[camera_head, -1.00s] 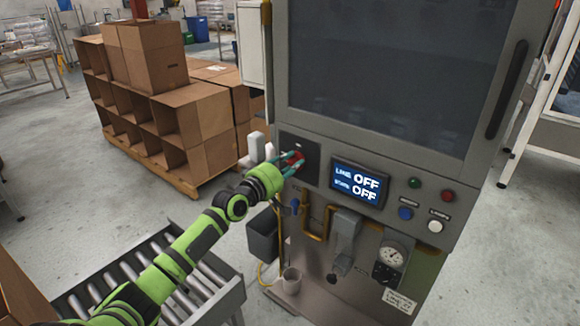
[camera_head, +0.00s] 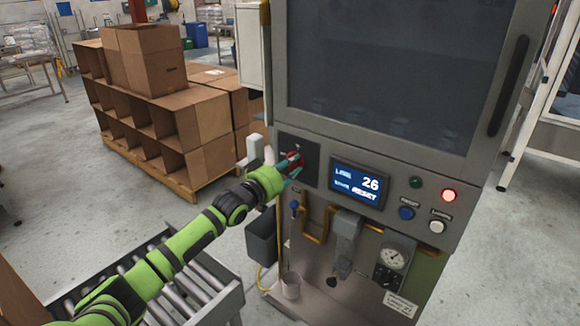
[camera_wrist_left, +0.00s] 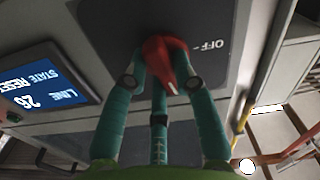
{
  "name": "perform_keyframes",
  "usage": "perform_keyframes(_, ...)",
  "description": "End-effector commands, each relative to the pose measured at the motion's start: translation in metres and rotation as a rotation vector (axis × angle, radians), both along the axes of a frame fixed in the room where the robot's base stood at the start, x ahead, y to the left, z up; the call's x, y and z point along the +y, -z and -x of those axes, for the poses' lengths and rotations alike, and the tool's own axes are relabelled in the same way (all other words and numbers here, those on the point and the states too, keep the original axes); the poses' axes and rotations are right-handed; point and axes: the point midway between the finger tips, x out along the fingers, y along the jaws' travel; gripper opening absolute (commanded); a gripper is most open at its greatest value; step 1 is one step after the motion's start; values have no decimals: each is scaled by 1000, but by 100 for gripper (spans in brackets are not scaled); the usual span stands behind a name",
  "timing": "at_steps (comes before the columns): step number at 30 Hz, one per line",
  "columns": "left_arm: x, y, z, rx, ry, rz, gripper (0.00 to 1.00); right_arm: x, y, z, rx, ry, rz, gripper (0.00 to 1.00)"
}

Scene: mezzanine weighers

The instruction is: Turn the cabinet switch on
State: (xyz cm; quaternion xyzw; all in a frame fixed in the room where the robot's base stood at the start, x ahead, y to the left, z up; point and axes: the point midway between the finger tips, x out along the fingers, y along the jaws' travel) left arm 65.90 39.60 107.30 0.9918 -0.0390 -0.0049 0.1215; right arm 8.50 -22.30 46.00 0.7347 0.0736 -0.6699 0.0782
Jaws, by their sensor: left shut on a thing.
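The red cabinet switch (camera_wrist_left: 166,62) sits on a dark plate (camera_wrist_left: 110,35) on the cabinet front; in the head view the switch (camera_head: 294,157) shows left of the display. My left gripper (camera_head: 290,168) is shut on the switch, its teal fingers on both sides of the red knob in the left wrist view (camera_wrist_left: 160,75). A white mark on the knob is turned away from the "OFF" label beside it. The display (camera_head: 357,183) is lit and reads "26" and "RESET". My right gripper is not in view.
Right of the display are a green button (camera_head: 416,182), a lit red button (camera_head: 449,195), a blue button (camera_head: 406,213) and a white button (camera_head: 437,227). A gauge (camera_head: 393,258) sits below. A roller conveyor (camera_head: 190,295) and cardboard boxes (camera_head: 165,125) stand at left.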

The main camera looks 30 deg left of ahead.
Motion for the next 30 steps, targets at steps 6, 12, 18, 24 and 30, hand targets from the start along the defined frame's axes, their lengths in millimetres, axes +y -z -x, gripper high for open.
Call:
perform_keyframes(6,0,-1,0,-14,-1,-140,0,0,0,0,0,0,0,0)
perform_keyframes(12,0,-1,0,-21,-1,-219,0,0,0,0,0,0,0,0)
perform_keyframes(18,0,-1,0,-24,-1,-254,0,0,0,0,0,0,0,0)
perform_keyframes(24,0,-1,0,-25,-1,-263,0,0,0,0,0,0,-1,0)
perform_keyframes(30,0,-1,0,-25,-1,-263,0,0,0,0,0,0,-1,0)
